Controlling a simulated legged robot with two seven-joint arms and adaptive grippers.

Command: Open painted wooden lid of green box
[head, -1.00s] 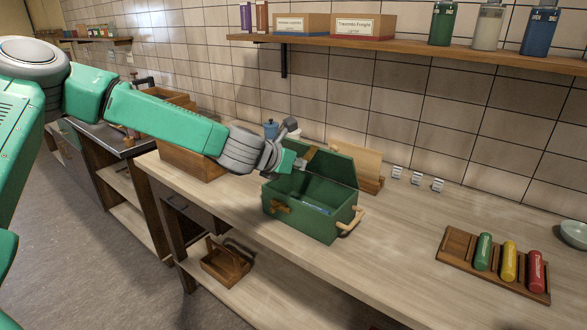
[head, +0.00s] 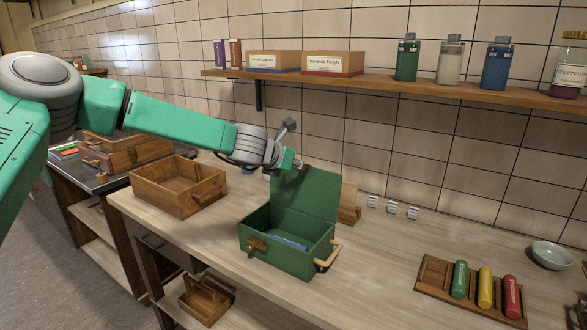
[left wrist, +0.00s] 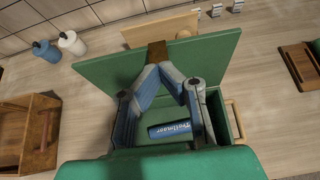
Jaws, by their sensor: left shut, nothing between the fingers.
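The green box (head: 284,262) stands on the wooden counter with its green lid (head: 306,194) raised, standing roughly upright at the back. My left gripper (head: 297,166) is at the lid's upper left edge. In the left wrist view the shut fingertips (left wrist: 158,64) are close to a brown wooden piece (left wrist: 157,52) at the lid's edge; I cannot tell if they touch it. A blue cylinder with white lettering (left wrist: 170,130) lies inside the box. A light wooden handle (head: 328,258) is on the box's right side. My right gripper is not in view.
An open wooden crate (head: 180,190) stands left of the box. A wooden rack (head: 436,275) with green, yellow and red cylinders lies to the right, near a pale bowl (head: 551,255). A shelf (head: 420,92) with bottles and boxes runs above. The counter between box and rack is clear.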

